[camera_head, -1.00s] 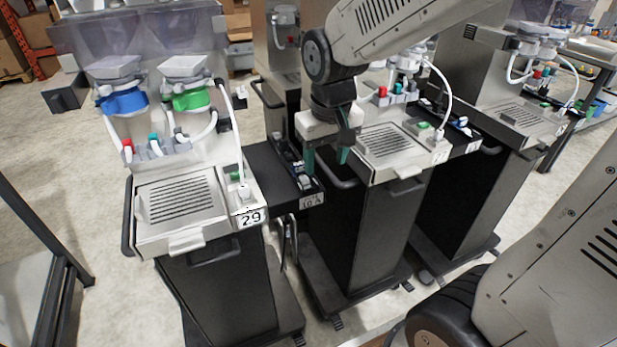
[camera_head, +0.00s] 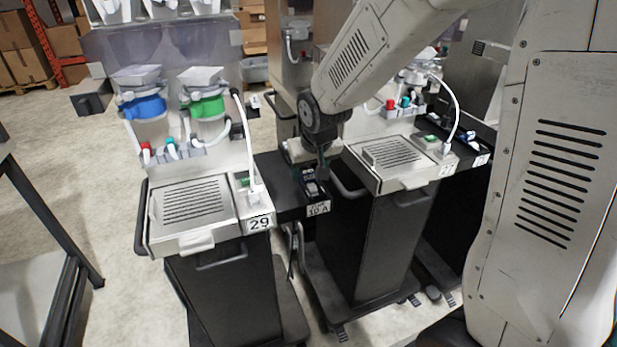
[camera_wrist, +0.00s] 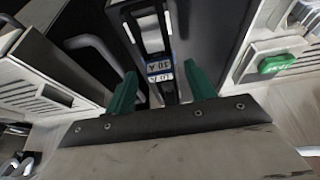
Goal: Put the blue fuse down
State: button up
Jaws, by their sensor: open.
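A small blue-and-white piece marked 10 A (camera_wrist: 158,68), which looks like the blue fuse, sits in a dark slotted holder with pale edges (camera_wrist: 148,32) in the wrist view. My gripper (camera_wrist: 160,72) is open, with one green finger on either side of this piece; gaps show between it and the fingers. I cannot tell how deep it sits in the holder. In the head view my gripper (camera_head: 318,168) is low over the dark shelf (camera_head: 275,180) between two machines, near a label card (camera_head: 318,208). The fuse cannot be made out there.
Machine 29 (camera_head: 190,205), with a grated tray, stands left of the shelf. Another machine (camera_head: 392,155) stands close on its right, with a dark handle (camera_head: 347,183) beside my gripper. A green switch (camera_wrist: 277,64) is at the right in the wrist view. Open floor lies at the left.

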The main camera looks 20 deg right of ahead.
jog(key=c, duration=1.1)
jog(key=shift+r, duration=0.1)
jog(key=shift+c, duration=0.2)
